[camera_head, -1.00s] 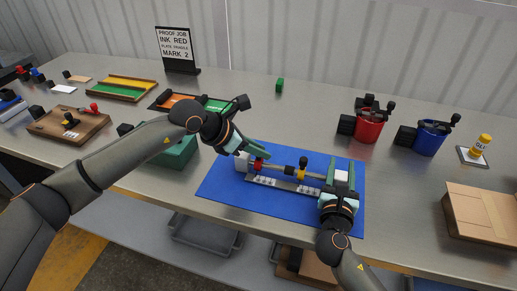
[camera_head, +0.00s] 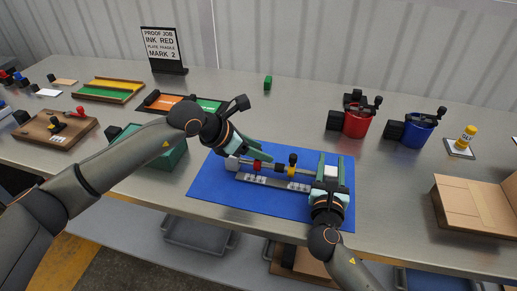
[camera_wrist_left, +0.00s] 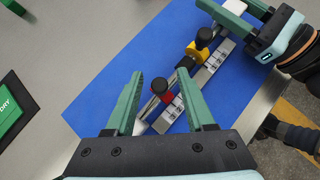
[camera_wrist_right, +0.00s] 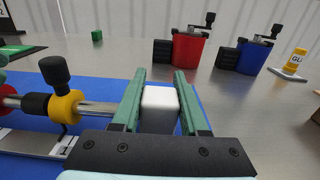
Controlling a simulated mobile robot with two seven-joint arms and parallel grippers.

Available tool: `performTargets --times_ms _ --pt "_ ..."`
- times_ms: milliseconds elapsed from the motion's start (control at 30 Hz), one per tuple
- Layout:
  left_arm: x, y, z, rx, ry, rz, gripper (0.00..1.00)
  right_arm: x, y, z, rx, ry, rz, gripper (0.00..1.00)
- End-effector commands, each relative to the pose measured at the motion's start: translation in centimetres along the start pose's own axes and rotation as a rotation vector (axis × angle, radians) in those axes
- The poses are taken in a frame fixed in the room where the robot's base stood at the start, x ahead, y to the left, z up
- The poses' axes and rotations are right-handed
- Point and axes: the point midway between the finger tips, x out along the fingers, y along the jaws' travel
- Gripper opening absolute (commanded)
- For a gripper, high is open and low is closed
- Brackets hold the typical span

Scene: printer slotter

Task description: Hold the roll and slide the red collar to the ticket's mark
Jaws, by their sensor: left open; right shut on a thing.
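The red collar (camera_head: 257,167) sits on the rod left of the yellow collar (camera_head: 292,168). It has a dark knob. My left gripper (camera_head: 272,161) is open with its fingers on either side of the red collar, clearest in the left wrist view (camera_wrist_left: 161,90). My right gripper (camera_head: 332,172) is shut on the white block (camera_wrist_right: 160,108) at the roll's right end. A pale scale (camera_head: 270,181) runs below the rod. I cannot read which mark the red collar stands at. The ticket (camera_head: 161,44) reads ink red, mark 2.
The fixture stands on a blue mat (camera_head: 230,196). A red pot (camera_head: 356,123) and a blue pot (camera_head: 413,134) stand behind at the right. A cardboard box (camera_head: 478,205) is at the far right. A green box (camera_head: 168,158) is under my left arm.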

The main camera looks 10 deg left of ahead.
Motion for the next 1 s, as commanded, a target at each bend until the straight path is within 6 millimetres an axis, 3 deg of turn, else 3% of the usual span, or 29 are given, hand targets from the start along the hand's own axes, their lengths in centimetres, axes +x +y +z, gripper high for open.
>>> performTargets --times_ms 167,400,600,767,1000 --pt "-2.1 0.1 0.1 0.002 -0.003 0.002 0.54 0.0 0.0 -0.1 0.0 0.002 0.001 0.0" --pt "-7.3 0.1 0.0 0.001 -0.002 0.004 0.54 0.0 0.0 -0.1 0.0 0.002 0.001 0.0" --pt "-10.6 0.1 0.0 0.001 -0.001 0.002 0.54 0.0 0.0 -0.1 0.0 0.002 0.001 0.0" --pt "-11.8 0.0 0.1 0.001 -0.001 0.001 0.54 0.0 0.0 -0.1 0.0 0.002 0.001 0.0" --pt "-12.0 0.0 0.0 0.001 -0.001 0.0 0.54 0.0 0.0 -0.1 0.0 0.002 0.001 0.0"
